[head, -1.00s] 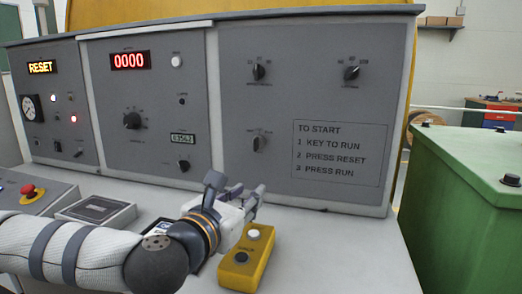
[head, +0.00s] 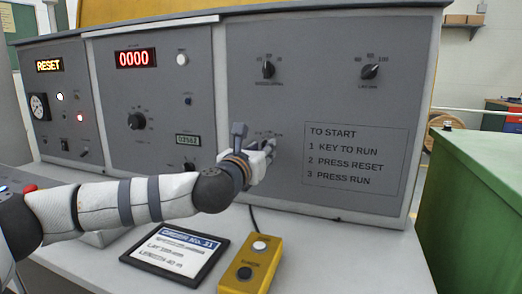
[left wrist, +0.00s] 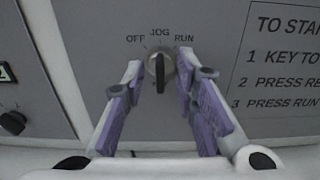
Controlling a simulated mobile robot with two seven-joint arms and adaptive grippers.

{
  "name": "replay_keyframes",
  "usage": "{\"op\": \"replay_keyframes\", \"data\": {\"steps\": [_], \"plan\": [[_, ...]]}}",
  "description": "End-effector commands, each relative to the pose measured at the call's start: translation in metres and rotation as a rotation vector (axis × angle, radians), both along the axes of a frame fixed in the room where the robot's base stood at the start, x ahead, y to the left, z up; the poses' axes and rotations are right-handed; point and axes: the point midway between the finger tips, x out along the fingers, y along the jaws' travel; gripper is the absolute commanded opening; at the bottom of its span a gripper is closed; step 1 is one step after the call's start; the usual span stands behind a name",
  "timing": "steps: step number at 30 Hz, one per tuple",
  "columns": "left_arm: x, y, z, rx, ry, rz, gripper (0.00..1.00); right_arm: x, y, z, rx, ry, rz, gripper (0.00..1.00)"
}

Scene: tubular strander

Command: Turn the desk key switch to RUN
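The key switch (left wrist: 160,73) is a round silver knob with a dark upright bar, on the grey desk panel. Its labels read OFF, JOG and RUN from left to right, and the bar stands about vertical, towards JOG. My left gripper (left wrist: 159,66) is open, with one finger on each side of the switch. I cannot tell whether the fingers touch it. In the head view my left gripper (head: 270,148) is at the panel and mostly hides the switch. My right gripper is not in view.
A start instruction plate (head: 354,160) is right of the switch. Two knobs (head: 268,69) (head: 369,71) sit above. A yellow button box (head: 249,267) and a dark-framed order card (head: 174,254) lie on the desk below my arm. A green cabinet (head: 475,215) stands at right.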

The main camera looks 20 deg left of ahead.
Motion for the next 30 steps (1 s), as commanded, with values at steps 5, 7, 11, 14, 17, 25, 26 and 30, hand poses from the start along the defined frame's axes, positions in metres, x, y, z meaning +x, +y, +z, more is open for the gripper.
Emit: {"op": "replay_keyframes", "data": {"steps": [5, 7, 11, 14, 17, 25, 26, 30], "plan": [[0.0, 0.0, 0.0, 0.0, 0.0, 0.0, 0.15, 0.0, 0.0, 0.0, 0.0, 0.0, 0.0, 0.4], [0.0, 0.0, 0.0, 0.0, 0.0, 0.0, 0.0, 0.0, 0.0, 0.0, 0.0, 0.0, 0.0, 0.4], [0.0, 0.0, 0.0, 0.0, 0.0, 0.001, 0.0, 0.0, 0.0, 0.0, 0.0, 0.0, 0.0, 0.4], [0.0, 0.0, 0.0, 0.001, 0.0, 0.001, 0.0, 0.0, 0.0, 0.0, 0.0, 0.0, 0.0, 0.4], [-0.001, 0.0, 0.001, 0.011, -0.001, 0.001, 0.0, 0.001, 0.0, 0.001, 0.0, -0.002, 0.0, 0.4], [-0.001, -0.001, 0.003, 0.132, -0.008, 0.0, 0.0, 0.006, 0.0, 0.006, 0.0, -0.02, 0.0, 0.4], [-0.001, -0.001, 0.004, 0.154, -0.008, 0.0, 0.0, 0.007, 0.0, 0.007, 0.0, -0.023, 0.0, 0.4], [-0.001, -0.001, 0.004, 0.272, -0.013, 0.001, 0.0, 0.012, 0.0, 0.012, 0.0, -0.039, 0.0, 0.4]]}}
